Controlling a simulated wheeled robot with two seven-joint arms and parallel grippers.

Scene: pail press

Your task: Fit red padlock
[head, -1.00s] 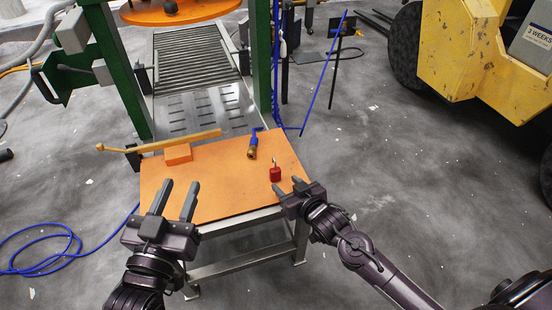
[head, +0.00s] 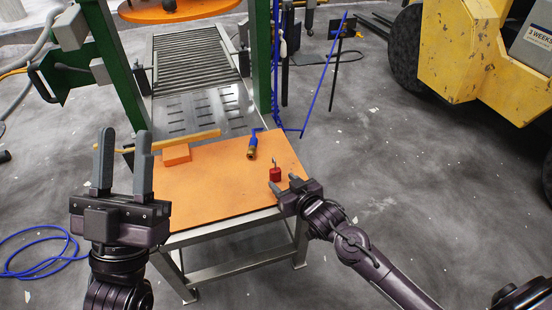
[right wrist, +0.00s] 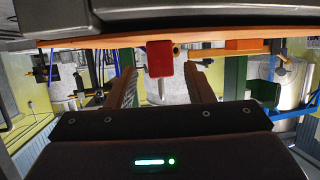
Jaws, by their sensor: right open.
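The red padlock (head: 275,174) stands upright near the right edge of the orange table top (head: 205,198), its shackle pointing up. My right gripper (head: 283,183) is open at that edge, its fingers pointing toward the padlock from the near right. In the right wrist view the scene looks upside down. There the padlock (right wrist: 160,58) appears centred between the two spread fingers (right wrist: 160,80), near their tips. I cannot tell how far it is between them. My left gripper (head: 126,140) is open and empty, raised at the table's near left, fingers pointing up in the picture.
A blue-handled brass valve (head: 252,150) lies behind the padlock. An orange block (head: 176,155) and a yellow bar (head: 190,140) are at the table's back left. Green posts (head: 261,60) flank the roller conveyor (head: 195,60) behind. The table's middle is clear.

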